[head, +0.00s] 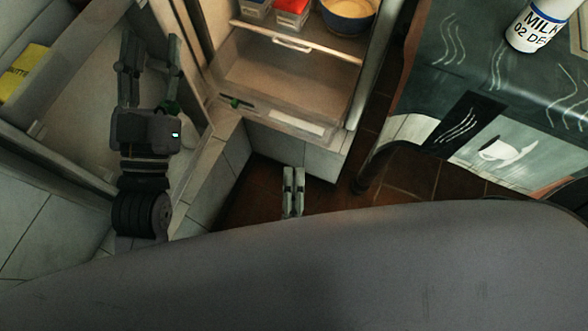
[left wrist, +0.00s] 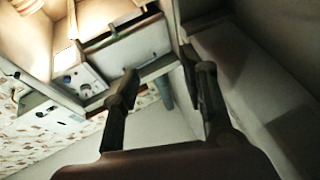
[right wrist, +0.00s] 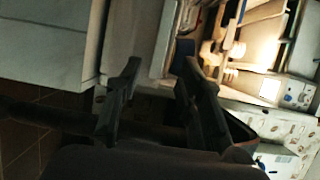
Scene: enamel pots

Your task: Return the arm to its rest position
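My left gripper (head: 151,48) is raised in front of the open fridge door at the left of the head view. Its two fingers stand apart with nothing between them, as the left wrist view (left wrist: 166,75) also shows. My right gripper (head: 293,175) is low, over the brown floor below the fridge, at the middle of the head view. Its fingers look close together there, but the right wrist view (right wrist: 160,68) shows a clear, empty gap between them. Most of the right arm is hidden behind my grey body in the head view.
The open fridge holds a clear drawer (head: 275,85), a red-lidded container (head: 291,8) and a blue-rimmed bowl (head: 348,14). A yellow butter pack (head: 24,72) sits in the door shelf. A milk bottle (head: 538,28) stands on the patterned table (head: 450,75) at right.

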